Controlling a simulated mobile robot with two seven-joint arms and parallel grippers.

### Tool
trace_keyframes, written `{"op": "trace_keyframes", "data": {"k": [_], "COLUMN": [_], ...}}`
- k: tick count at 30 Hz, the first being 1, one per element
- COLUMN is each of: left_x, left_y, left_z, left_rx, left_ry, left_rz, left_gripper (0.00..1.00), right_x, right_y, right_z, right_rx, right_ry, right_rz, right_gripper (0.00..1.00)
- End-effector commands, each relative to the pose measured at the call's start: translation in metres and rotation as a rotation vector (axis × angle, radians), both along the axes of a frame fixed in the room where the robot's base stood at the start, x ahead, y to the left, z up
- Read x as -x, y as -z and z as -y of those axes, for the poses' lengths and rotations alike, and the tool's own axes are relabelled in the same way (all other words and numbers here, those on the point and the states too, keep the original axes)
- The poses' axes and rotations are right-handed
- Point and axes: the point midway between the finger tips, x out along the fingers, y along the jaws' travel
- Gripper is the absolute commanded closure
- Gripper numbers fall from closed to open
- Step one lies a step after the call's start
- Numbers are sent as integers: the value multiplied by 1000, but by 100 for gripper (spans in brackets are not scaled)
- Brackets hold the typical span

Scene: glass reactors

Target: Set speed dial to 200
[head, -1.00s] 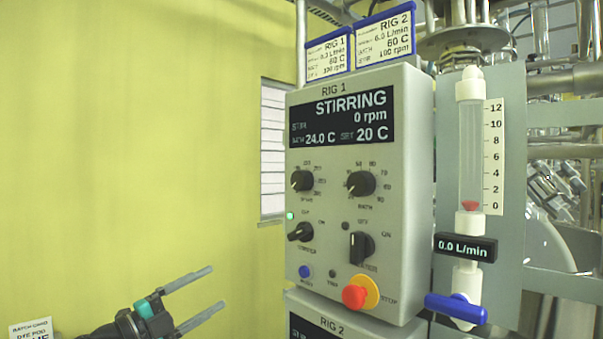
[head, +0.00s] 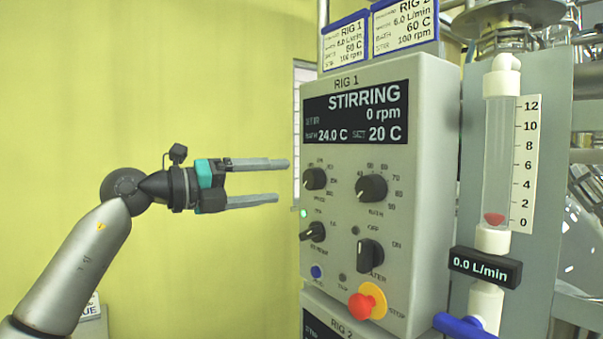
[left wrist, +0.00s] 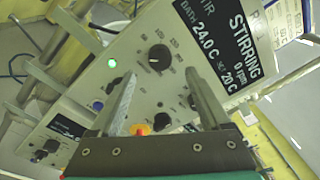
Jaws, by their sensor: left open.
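The speed dial (head: 314,179) is the black knob at the upper left of the RIG 1 panel (head: 380,225) in the head view. It also shows as a black knob (left wrist: 159,58) in the left wrist view, between and beyond the fingertips. My left gripper (head: 282,181) is open and empty, just left of the panel at about the dial's height, fingers pointing right. It also shows in the left wrist view (left wrist: 161,73). The display (head: 356,115) reads STIRRING 0 rpm. The dial's exact setting is too small to read. My right gripper is not in view.
The bath dial (head: 372,188) is right of the speed dial. The stirrer switch (head: 313,232), a green light (head: 303,213) and the red stop button (head: 361,306) are below. A flow meter (head: 500,160) stands to the right. Left of the panel is free room.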

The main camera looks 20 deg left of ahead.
Motion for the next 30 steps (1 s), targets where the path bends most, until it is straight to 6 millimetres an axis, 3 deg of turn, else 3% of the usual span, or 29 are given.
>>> {"op": "trace_keyframes", "data": {"k": [9,23,30], "left_x": [-39,-49,-49], "left_y": [-1,1,1], "left_z": [36,45,45], "left_rx": [3,-1,0], "left_ry": [1,-1,-1], "left_rz": [0,-1,0], "left_gripper": [20,20,45], "right_x": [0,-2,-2], "right_y": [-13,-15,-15], "right_z": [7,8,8], "right_rx": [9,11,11], "right_ry": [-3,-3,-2], "right_rz": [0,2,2], "right_gripper": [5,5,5]}}
